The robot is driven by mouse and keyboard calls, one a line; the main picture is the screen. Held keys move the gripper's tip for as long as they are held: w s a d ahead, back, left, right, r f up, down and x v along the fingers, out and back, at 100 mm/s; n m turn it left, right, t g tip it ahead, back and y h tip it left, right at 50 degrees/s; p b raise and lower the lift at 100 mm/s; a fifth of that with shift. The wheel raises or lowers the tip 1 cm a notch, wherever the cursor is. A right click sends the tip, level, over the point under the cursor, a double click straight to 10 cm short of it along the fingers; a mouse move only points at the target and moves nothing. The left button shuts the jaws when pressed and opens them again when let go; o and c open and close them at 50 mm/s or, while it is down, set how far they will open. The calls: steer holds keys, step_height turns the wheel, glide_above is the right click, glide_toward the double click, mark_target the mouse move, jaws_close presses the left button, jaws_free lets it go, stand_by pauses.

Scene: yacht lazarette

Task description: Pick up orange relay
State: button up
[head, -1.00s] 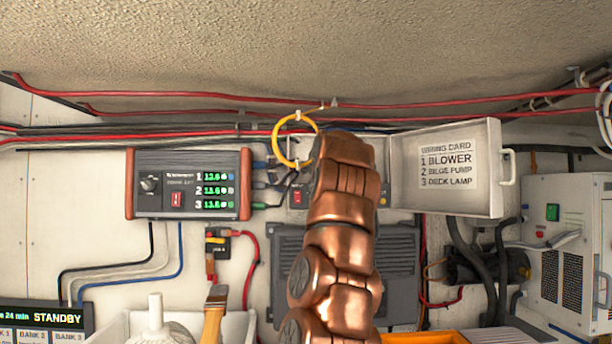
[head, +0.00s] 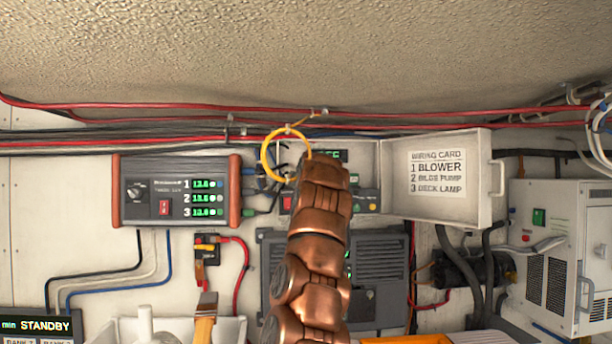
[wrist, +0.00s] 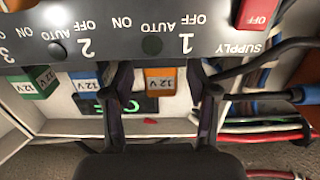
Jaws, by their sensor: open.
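The orange relay (wrist: 161,80), marked 12V, sits in the wrist view below the edge of a dark switch panel, under the inverted number 1. My gripper (wrist: 160,74) is open, with one dark finger to each side of the relay. I cannot tell whether either finger touches it. A blue relay (wrist: 87,82) is just outside the left finger, and a green relay (wrist: 40,82) is further left. In the head view my copper arm reaches up to the open box and hides the orange relay and my fingers.
The dark panel (wrist: 140,30) has a red supply switch (wrist: 256,14) at upper right. Cables run right of the fingers. In the head view, the open lid (head: 437,175) stands right of the box, a yellow ring (head: 272,155) hangs beside it, and a meter unit (head: 176,191) is at left.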

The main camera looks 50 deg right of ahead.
steer(key=shift+w+d, duration=0.15)
steer(key=shift+w, duration=0.05)
steer(key=c, duration=1.1)
steer(key=shift+r, duration=0.1)
steer(key=shift+r+p, duration=0.55)
steer(key=shift+r, duration=0.15)
steer(key=b+v, duration=1.1)
steer(key=v, duration=0.7)
steer(key=shift+f+b, duration=0.35)
steer(key=shift+f, duration=0.1)
